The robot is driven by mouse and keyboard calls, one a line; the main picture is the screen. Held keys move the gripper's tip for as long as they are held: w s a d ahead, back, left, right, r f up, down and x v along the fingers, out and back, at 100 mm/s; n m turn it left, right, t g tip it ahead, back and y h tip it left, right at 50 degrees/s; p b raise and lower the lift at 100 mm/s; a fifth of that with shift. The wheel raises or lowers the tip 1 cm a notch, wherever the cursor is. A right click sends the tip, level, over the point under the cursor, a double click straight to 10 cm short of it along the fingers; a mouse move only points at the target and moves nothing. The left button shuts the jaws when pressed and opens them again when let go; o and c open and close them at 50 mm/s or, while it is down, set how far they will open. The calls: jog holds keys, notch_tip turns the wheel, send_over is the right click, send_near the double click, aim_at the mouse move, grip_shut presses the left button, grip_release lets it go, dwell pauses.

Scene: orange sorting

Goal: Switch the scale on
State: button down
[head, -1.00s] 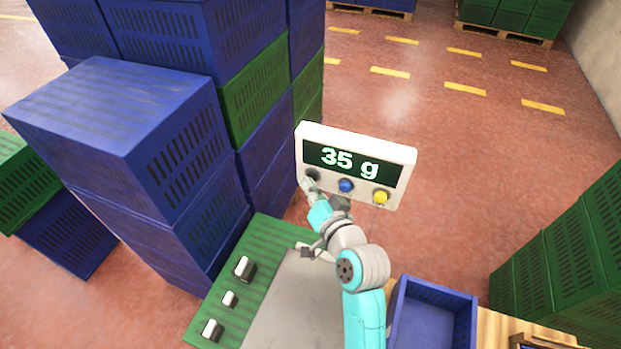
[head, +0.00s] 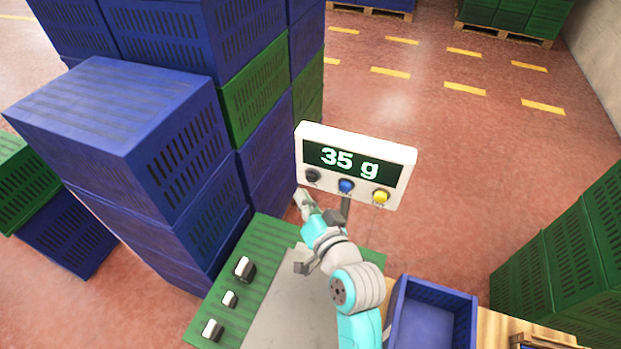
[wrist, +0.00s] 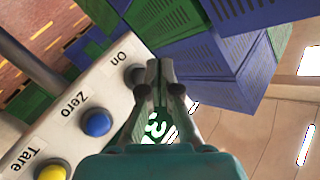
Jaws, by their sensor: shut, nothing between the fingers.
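The scale's display box (head: 355,152) stands on a post and its lit screen reads "35 g". Its dark On button (head: 312,176) is at the left, beside a blue Zero button (head: 346,185) and a yellow Tare button (head: 380,196). The labels show in the wrist view, with the On button (wrist: 134,75) just left of my fingertips. My gripper (head: 302,196) is shut and empty, just below the On button in the head view. It looks apart from the button. The scale's grey plate (head: 290,310) lies below, partly hidden by my arm.
Three metal weights (head: 244,268) rest on the green surface (head: 262,238) left of the plate. An empty blue crate (head: 470,315) stands at the right. Blue and green crates (head: 115,110) are stacked close on the left. Open floor lies behind the display.

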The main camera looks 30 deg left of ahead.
jog(key=s, duration=0.3)
jog(key=shift+s+d, duration=0.1)
jog(key=shift+d, duration=0.25)
dwell(0.6)
jog(key=s+d+f+m+t+h, duration=0.15)
jog(key=d+f, duration=0.25)
jog(key=d, duration=0.5)
jog(key=s+d+f+m+t+h, duration=0.1)
jog(key=s+d+f+t+h, duration=0.2)
jog(key=d, duration=0.6)
jog(key=s+d+f+m+t+h, duration=0.1)
jog(key=s+d+f+h, duration=0.1)
jog(key=d+f, duration=0.55)
jog(key=s+d+r+h, duration=0.3)
jog(key=s+d, duration=0.6)
jog(key=s, duration=0.2)
jog(key=s+d+r+h, duration=0.4)
jog(key=s+d, duration=0.5)
jog(key=s, duration=0.2)
jog(key=shift+m+t, duration=0.45)
jog(key=shift+d+h, duration=0.1)
jog(key=shift+h, duration=0.15)
